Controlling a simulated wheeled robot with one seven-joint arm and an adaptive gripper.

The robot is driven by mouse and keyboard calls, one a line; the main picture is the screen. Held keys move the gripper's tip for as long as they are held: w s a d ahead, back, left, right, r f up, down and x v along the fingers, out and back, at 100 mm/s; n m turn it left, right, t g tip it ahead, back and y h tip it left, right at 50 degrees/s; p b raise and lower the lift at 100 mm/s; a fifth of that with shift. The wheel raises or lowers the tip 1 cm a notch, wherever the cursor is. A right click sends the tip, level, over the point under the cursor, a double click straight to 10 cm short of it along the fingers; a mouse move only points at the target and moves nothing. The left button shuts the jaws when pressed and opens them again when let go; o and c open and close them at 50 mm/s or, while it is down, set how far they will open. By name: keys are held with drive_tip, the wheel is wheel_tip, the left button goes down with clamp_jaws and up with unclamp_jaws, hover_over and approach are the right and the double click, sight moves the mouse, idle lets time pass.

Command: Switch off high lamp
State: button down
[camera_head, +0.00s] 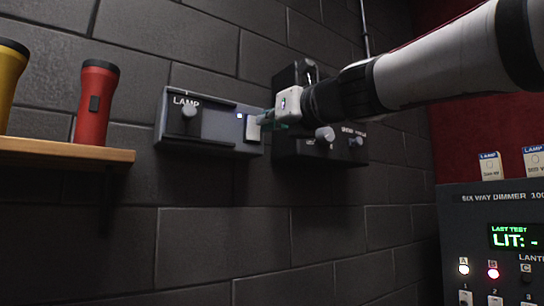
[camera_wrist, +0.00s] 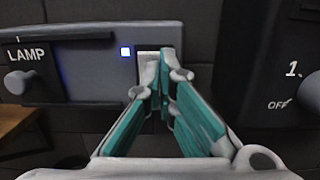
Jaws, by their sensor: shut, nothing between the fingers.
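A grey wall box labelled LAMP (camera_head: 215,125) is mounted on the dark block wall, with a round knob (camera_head: 189,112) at its left. A small blue-white indicator (camera_wrist: 126,52) glows on it, left of a pale rocker switch (camera_head: 252,128). In the wrist view the switch is mostly hidden behind my fingers. My gripper (camera_head: 264,118) is shut and empty, with its tips in front of the switch; I cannot tell whether they touch it. The high lamp itself cannot be made out.
A black box with knobs (camera_head: 324,134) stands close right of the LAMP box, partly behind my gripper. A wooden shelf (camera_head: 70,152) at left holds a red torch (camera_head: 94,105) and a yellow one (camera_head: 8,80). A dimmer panel (camera_head: 465,215) is at lower right.

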drive_tip(key=shift+w+a+r, duration=0.1)
drive_tip(key=shift+w+a, duration=0.1)
drive_tip(key=shift+w, duration=0.05)
